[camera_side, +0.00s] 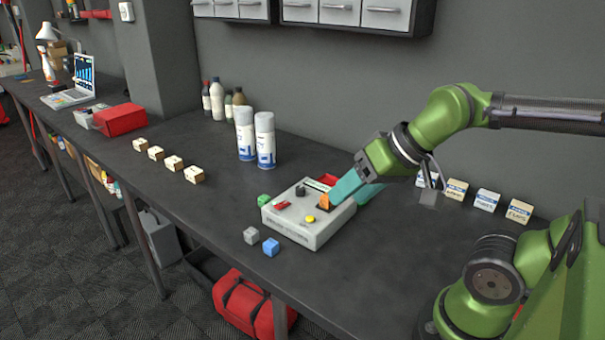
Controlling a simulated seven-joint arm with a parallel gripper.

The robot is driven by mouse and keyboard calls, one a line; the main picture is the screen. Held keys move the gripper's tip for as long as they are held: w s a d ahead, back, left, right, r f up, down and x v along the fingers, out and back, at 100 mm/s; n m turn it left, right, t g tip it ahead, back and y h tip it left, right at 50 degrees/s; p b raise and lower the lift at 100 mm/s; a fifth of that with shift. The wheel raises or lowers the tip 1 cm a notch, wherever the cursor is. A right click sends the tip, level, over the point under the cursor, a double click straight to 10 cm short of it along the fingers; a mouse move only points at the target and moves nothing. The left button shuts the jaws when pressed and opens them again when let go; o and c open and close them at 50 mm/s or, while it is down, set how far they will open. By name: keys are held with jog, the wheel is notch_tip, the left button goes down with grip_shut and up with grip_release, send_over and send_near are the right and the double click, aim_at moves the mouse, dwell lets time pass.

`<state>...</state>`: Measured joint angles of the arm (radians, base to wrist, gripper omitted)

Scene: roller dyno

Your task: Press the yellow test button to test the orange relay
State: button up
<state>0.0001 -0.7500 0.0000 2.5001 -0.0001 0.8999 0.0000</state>
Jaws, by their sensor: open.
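The grey tester box (312,236) sits on the dark bench, with the yellow test button (310,219) on its top near the front edge. The orange relay (323,200) stands in a dark spot on the box top, just behind the button. My gripper (340,197) is open, its teal fingers slanting down from the right close beside the relay. I cannot tell whether a finger touches the relay. The far finger is partly hidden by the near one.
Green (263,200), grey (251,235) and blue (271,247) cubes lie left of the box. Two spray cans (265,140) stand behind it. Labelled blocks (487,199) line the back right. Several small wooden blocks (173,163) sit at left. The bench front is clear.

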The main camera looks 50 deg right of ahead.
grip_shut()
jog(key=shift+d, duration=0.1)
dwell(1.5)
